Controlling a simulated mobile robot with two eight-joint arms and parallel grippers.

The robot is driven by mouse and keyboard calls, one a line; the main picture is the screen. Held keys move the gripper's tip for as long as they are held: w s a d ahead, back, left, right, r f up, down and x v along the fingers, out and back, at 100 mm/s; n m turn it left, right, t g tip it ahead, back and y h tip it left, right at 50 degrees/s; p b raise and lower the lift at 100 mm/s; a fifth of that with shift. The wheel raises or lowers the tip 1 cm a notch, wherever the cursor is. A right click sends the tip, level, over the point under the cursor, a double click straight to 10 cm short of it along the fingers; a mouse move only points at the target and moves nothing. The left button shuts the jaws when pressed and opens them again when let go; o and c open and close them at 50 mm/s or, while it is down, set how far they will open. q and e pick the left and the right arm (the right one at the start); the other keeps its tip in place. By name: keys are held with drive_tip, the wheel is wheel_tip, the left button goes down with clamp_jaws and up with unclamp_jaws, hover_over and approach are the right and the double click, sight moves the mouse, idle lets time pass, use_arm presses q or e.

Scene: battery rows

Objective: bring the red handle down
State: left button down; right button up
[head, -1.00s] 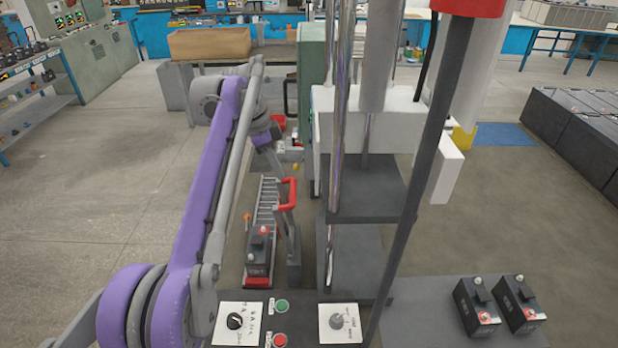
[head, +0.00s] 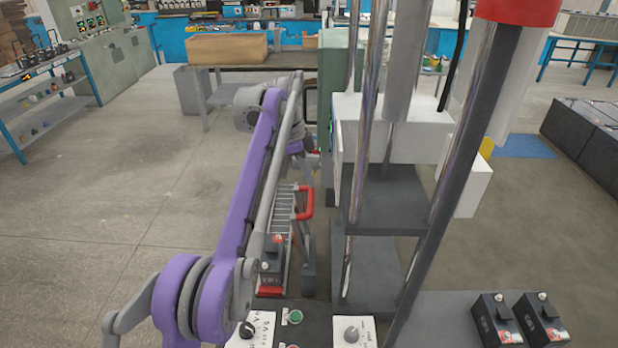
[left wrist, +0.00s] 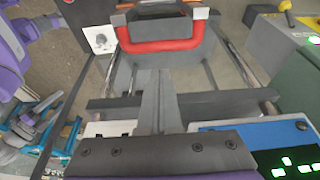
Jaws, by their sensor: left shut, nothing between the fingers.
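The red handle (head: 305,203) is a U-shaped grip on a dark lever arm that stands up beside a small roller track, left of the press columns. It also shows in the left wrist view (left wrist: 160,46), upper middle, in front of my fingers. My left gripper (left wrist: 157,76) is shut and empty, its fingers pointing towards the handle. In the head view it is small and partly hidden behind my purple arm, above the handle. I cannot tell whether the fingertips touch the handle. My right gripper is not in view.
A dark battery (head: 271,262) sits on the track near my arm. Shiny press columns and a white block (head: 392,128) stand close on the right. A control panel (head: 318,318) is in front; two batteries stand at the lower right. The floor at left is clear.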

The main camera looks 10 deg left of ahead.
use_arm(q)
drive_tip(key=b+x, duration=0.1)
drive_tip(key=x, duration=0.5)
drive_tip(key=shift+f, duration=0.25)
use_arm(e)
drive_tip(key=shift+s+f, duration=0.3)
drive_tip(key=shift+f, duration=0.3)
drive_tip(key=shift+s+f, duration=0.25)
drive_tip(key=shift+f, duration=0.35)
use_arm(q)
drive_tip(key=shift+s, duration=0.1)
